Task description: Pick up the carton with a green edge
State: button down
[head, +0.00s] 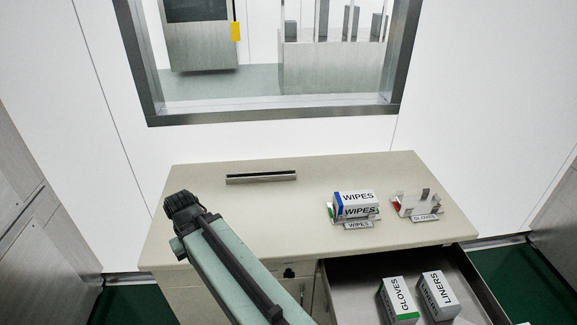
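The carton with a green edge (398,299) is a white box lettered GLOVES. It lies in the open drawer below the counter, at the lower right of the head view, with the green strip along its lower front and left side. My teal arm reaches from the bottom edge up over the counter's left part and ends in a dark joint. No gripper fingers show there, so my gripper is not in view. Nothing visible touches the carton.
A white LINERS carton (438,294) lies just right of it in the drawer (467,283). On the counter (290,212) stand stacked WIPES boxes (354,205), a small holder with a label (415,205) and a slotted bar (261,177). The counter's middle is clear.

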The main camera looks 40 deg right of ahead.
aim_at(400, 308)
jog(key=z, duration=1.3)
jog(key=k, duration=0.5)
jog(key=z, duration=1.1)
jog(key=i, duration=0.4)
jog(key=u, duration=0.25)
